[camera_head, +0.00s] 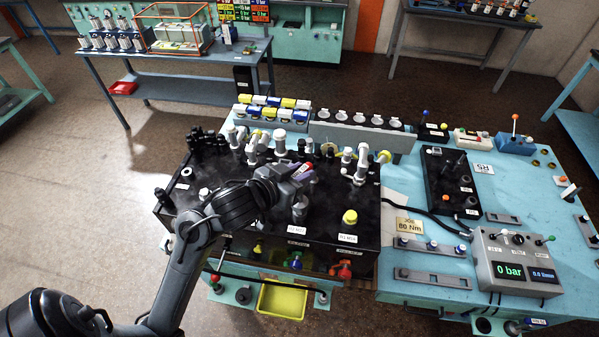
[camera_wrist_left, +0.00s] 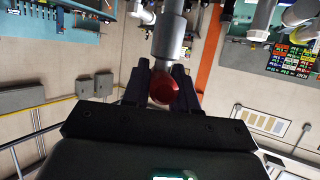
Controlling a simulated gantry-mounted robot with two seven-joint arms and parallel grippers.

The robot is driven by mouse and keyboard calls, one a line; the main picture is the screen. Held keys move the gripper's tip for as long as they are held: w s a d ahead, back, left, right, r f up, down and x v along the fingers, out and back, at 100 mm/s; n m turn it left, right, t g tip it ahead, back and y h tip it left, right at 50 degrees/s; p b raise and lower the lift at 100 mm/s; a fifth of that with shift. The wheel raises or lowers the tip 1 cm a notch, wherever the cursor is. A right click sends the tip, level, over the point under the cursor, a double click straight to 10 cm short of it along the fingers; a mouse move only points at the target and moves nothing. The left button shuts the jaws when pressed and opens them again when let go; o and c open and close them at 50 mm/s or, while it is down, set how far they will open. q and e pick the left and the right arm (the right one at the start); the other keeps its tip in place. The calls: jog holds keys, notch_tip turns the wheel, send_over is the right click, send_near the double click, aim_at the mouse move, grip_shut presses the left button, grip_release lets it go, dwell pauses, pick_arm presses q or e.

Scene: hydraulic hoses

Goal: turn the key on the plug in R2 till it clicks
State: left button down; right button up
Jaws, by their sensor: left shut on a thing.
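My left gripper (camera_head: 291,188) comes in from the left over the black block (camera_head: 220,222) and its dark hand covers part of what it holds. In the left wrist view its fingers (camera_wrist_left: 161,90) are shut on the red round end (camera_wrist_left: 162,91) of a grey cylindrical piece (camera_wrist_left: 169,38), apparently the key. A grey piece (camera_head: 300,209) shows just below the gripper in the head view, by a white label (camera_head: 295,230) too small to read surely. Whether it is seated in R2 is hidden. My right gripper is not in view.
A yellow-capped plug (camera_head: 350,217) stands at the right by the R1 label (camera_head: 347,238). Grey and white fittings (camera_head: 361,165) crowd the block's rear. A grey gauge box (camera_head: 515,262) reading 0 bar stands on the turquoise bench. A yellow tray (camera_head: 281,301) hangs below the front.

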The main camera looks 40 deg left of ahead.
pick_arm(q)
jog(key=shift+f+b, duration=0.9)
jog(key=shift+f, duration=0.25)
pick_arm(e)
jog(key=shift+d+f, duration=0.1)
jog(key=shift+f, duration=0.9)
pick_arm(q)
jog(key=c, duration=0.8)
grip_release()
jog(key=shift+f, duration=0.1)
